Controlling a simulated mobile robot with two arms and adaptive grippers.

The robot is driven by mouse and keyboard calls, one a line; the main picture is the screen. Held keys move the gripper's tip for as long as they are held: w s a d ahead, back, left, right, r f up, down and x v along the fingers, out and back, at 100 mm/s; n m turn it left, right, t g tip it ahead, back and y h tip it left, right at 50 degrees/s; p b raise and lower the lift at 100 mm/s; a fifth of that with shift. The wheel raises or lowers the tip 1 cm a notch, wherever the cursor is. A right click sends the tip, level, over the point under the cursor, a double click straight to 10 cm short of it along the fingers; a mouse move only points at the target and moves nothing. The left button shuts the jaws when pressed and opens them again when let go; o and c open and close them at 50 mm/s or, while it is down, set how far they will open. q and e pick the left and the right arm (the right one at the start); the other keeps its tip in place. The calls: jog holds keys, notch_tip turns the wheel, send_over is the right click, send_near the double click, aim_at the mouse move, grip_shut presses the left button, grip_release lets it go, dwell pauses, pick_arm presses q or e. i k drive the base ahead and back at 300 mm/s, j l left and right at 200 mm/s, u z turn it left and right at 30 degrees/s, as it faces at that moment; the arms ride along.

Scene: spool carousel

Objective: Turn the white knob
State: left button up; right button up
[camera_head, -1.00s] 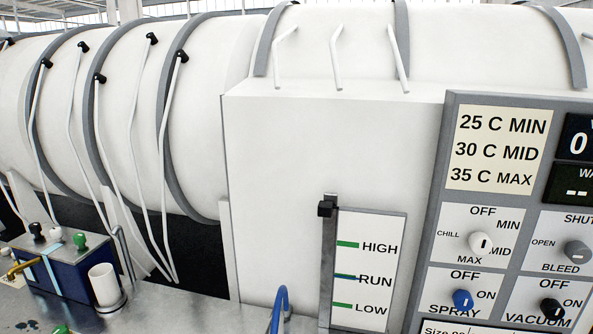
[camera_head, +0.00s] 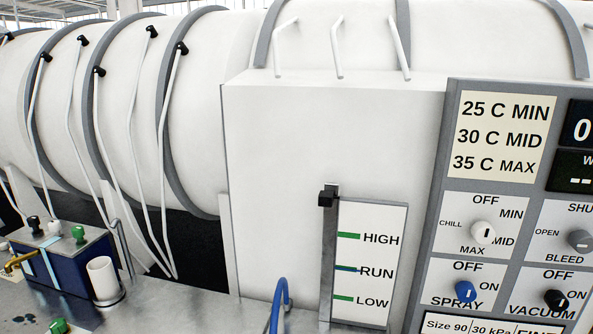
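The white knob (camera_head: 483,232) is on the control panel at the right, labelled CHILL, OFF, MIN, MID and MAX around it. Its dark pointer mark sits on the lower right side of its face, roughly toward MID. Neither gripper shows in the head view. Nothing touches the knob.
Close by on the panel (camera_head: 446,140) are a blue SPRAY knob (camera_head: 465,292), a grey BLEED knob (camera_head: 580,240) and a black VACUUM knob (camera_head: 555,299). A level gauge (camera_head: 370,262) stands left of it. A white cup (camera_head: 102,278) and blue box (camera_head: 72,272) sit on the metal bench.

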aim_at(54, 226)
jog(key=u, duration=1.35)
jog(key=i+j+z, duration=0.15)
jog(key=z, duration=0.3)
jog(key=i+j+z, duration=0.1)
jog(key=j+z, duration=0.35)
jog(key=i+j+z, duration=0.1)
jog(key=j+z, duration=0.15)
jog(key=z, duration=0.2)
